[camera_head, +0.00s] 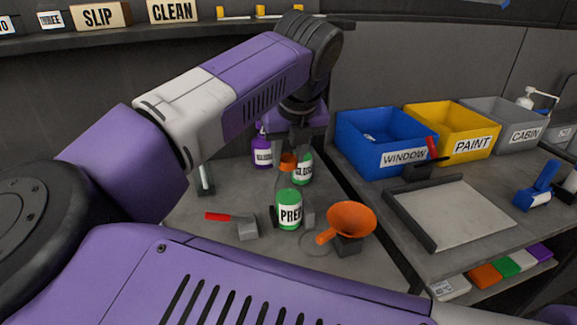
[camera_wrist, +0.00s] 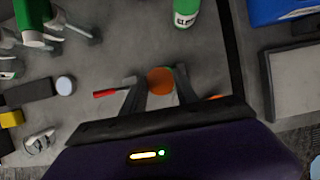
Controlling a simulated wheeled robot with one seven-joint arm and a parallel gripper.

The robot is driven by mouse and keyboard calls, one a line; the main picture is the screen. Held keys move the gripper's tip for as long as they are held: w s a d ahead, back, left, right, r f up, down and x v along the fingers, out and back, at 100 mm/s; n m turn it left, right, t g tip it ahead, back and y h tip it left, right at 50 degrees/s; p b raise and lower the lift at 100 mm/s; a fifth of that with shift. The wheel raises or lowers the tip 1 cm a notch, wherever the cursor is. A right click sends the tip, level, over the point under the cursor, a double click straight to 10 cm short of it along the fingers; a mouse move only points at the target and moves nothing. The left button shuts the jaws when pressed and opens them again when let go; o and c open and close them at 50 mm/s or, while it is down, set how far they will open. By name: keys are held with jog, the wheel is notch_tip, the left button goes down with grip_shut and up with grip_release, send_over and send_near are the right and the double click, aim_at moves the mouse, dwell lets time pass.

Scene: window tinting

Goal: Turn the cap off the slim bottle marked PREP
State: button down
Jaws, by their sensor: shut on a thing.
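My gripper (camera_head: 290,150) points down from above and is shut on the orange cap. In the wrist view the round orange cap (camera_wrist: 160,80) sits between the two fingers of my gripper (camera_wrist: 160,88). The fingers partly hide the cap's sides, and the bottle's body is hidden below it there. I cannot tell whether the cap is loosened.
A red-handled scraper (camera_head: 247,228) lies left, and an orange funnel (camera_head: 351,218) stands right. Blue (camera_head: 370,150) and yellow (camera_head: 452,122) bins and a grey tray (camera_head: 450,213) fill the right bench.

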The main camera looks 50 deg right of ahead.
jog(key=n+b, duration=0.1)
jog(key=n+y+b, duration=0.1)
jog(key=n+b, duration=0.1)
jog(key=n, duration=0.1)
jog(key=shift+w+a+f+t+y+b, duration=0.15)
jog(key=shift+f+t+y+b, duration=0.1)
jog(key=shift+t+y+b, duration=0.05)
jog(key=shift+a+r+n+y+b, duration=0.1)
jog(key=shift+r+n+y+b, duration=0.15)
jog(key=shift+n, duration=0.25)
jog(key=shift+n+y+b, duration=0.15)
jog(key=shift+n+b, duration=0.15)
jog(key=shift+n, duration=0.2)
jog(key=c, duration=0.9)
grip_release()
jog(key=shift+c, duration=0.2)
